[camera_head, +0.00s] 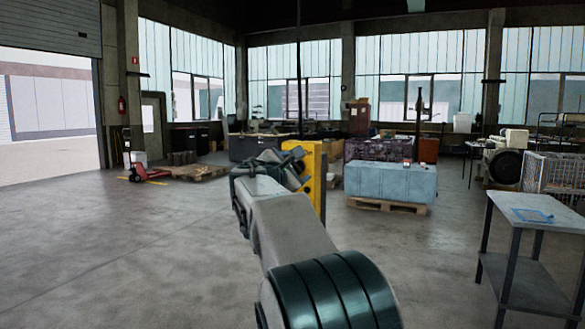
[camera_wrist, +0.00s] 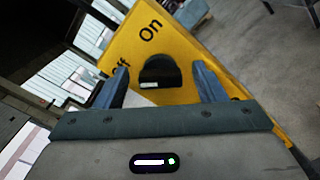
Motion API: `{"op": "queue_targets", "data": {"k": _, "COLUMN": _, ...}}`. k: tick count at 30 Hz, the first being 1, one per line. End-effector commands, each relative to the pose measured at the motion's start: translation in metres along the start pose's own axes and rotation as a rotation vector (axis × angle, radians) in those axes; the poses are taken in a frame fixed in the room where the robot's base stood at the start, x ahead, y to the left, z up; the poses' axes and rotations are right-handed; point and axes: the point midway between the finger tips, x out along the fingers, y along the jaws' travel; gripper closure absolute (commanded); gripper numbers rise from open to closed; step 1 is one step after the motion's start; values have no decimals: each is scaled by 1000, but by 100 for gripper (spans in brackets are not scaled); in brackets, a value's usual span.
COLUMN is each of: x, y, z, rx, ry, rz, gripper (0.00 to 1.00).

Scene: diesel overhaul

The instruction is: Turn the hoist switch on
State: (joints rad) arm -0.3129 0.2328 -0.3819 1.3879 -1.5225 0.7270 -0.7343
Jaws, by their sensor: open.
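The hoist switch is a yellow panel (camera_wrist: 205,75) with a round black knob (camera_wrist: 159,71) and the printed words "On" and "Off". The panel sits tilted in the wrist view, with "On" above the knob and "Off" to its left, partly covered by a finger. The knob has a small pale mark on its lower side; I cannot tell its exact setting. My gripper (camera_wrist: 160,68) is open, its fingers on either side of the knob with visible gaps. In the head view the yellow switch housing (camera_head: 317,168) stands beyond my arm, which partly hides it.
A blue-grey block (camera_head: 391,181) on a wooden pallet stands right of the housing. A grey metal table (camera_head: 540,214) with a blue item is at the near right. A red pallet jack (camera_head: 147,173) is at the far left. The concrete floor on the left is clear.

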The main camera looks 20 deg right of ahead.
Motion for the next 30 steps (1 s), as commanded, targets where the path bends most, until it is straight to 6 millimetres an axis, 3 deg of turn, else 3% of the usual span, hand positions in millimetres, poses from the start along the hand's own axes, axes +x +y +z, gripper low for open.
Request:
{"op": "queue_targets", "data": {"k": 2, "x": 0, "y": 0, "z": 0, "rx": 0, "ry": 0, "rz": 0, "gripper": 39}}
{"op": "queue_targets", "data": {"k": 6, "x": 0, "y": 0, "z": 0, "rx": 0, "ry": 0, "rz": 0, "gripper": 78}}
{"op": "queue_targets", "data": {"k": 7, "x": 0, "y": 0, "z": 0, "rx": 0, "ry": 0, "rz": 0, "gripper": 81}}
{"op": "queue_targets", "data": {"k": 20, "x": 0, "y": -3, "z": -2, "rx": 73, "ry": -1, "rz": 0, "gripper": 81}}
{"op": "queue_targets", "data": {"k": 30, "x": 0, "y": -6, "z": -5, "rx": 338, "ry": -1, "rz": 1, "gripper": 81}}
